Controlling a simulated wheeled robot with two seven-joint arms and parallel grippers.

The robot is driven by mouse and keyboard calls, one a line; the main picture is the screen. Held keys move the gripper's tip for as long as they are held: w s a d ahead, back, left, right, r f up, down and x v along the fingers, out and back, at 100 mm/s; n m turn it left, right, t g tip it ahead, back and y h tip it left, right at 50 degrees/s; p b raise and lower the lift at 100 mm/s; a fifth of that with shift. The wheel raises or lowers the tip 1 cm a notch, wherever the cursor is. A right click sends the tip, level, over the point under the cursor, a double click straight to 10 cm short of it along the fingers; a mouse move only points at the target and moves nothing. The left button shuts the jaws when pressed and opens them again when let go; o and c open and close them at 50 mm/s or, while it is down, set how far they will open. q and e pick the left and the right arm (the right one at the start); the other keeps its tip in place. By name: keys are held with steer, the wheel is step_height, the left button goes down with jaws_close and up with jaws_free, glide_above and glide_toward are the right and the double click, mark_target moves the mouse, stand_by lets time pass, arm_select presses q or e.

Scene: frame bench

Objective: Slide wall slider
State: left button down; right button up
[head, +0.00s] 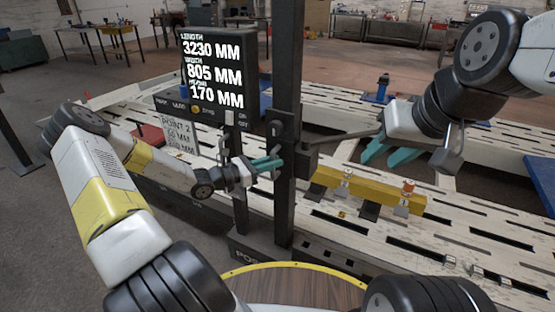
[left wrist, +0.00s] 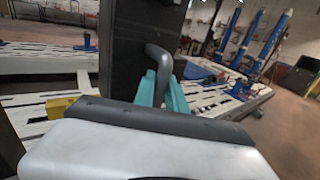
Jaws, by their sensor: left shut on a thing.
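A dark upright post (head: 285,205) stands at the front edge of the bench, with a dark slider block (head: 306,158) on it. A thin dark rod reaches right from the block. My left gripper (head: 268,162) is at the left side of the post, its teal fingers shut on a grey bent handle (left wrist: 158,62), which shows between the fingers (left wrist: 162,95) in the left wrist view. My right gripper (head: 388,153) is at the right, over the bench, its teal fingers apart and empty. Where the handle joins the slider is partly hidden.
A dark display panel (head: 212,65) with white measurements stands behind my left gripper. The long pale slotted bench (head: 420,270) carries a yellow beam (head: 370,193) with small fittings. A round wooden top with a yellow rim (head: 290,285) lies in front.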

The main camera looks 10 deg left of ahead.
arm_select(q)
steer(key=c, duration=1.6)
jaws_free()
steer(key=shift+c, duration=0.2)
steer(key=v, duration=0.7)
steer(key=shift+s+a, duration=0.2)
steer(key=shift+a, duration=0.15)
